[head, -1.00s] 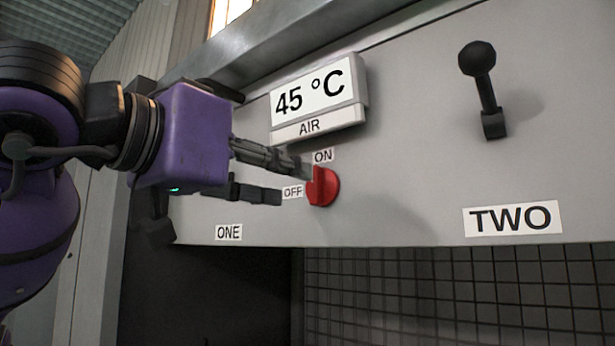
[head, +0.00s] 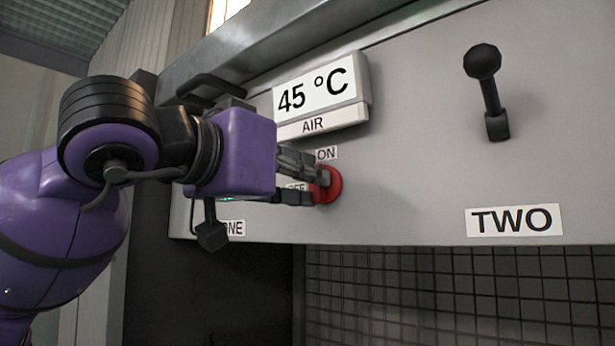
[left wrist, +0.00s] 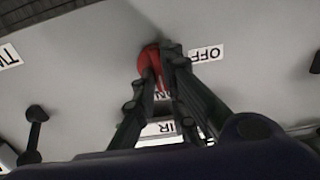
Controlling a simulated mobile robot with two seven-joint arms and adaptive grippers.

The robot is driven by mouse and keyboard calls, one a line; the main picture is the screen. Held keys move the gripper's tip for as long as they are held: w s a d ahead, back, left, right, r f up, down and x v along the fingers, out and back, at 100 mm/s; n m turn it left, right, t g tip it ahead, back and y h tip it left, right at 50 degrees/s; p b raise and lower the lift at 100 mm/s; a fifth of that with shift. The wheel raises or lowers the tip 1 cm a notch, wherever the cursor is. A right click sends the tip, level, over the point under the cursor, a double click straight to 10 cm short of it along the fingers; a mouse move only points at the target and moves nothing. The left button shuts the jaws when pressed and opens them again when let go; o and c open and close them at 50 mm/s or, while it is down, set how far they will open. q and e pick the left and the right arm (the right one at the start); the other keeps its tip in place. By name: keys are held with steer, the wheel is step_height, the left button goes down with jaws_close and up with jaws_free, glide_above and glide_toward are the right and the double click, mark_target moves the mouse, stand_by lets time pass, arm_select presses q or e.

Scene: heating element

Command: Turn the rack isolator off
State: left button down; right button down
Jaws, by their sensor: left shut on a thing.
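The red rotary isolator knob (head: 335,185) is on the grey panel, between an ON label (head: 326,153) above it and an OFF label to its left. The OFF label is partly covered by my fingers but shows clearly in the left wrist view (left wrist: 206,54). My left gripper (head: 322,187) is shut on the knob's grip, one finger on each side. In the left wrist view the knob (left wrist: 149,62) shows between and beside the fingertips, its grip lying toward ON. My right gripper is in neither view.
A 45 °C AIR display (head: 320,95) juts out just above my gripper. A black lever (head: 487,92) stands above the TWO label (head: 514,220) at the right. The ONE label (head: 232,228) is partly hidden by my arm. Dark openings and a mesh (head: 450,295) lie below.

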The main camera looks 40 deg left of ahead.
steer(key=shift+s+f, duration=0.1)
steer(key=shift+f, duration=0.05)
arm_select(q)
steer(key=n+b, duration=0.2)
steer(key=n, duration=0.4)
steer(key=n+b, duration=0.2)
steer(key=n, duration=0.4)
steer(key=n+b, duration=0.2)
steer(key=n, duration=0.3)
steer(key=shift+a+f+n+b, duration=0.25)
steer(key=shift+f+n+b, duration=0.1)
steer(key=shift+n+b, duration=0.05)
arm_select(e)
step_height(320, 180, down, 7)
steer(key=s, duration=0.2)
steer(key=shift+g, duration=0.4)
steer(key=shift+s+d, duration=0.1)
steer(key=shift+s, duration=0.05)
arm_select(q)
steer(key=c, duration=1.8)
jaws_free()
steer(key=shift+s, duration=0.1)
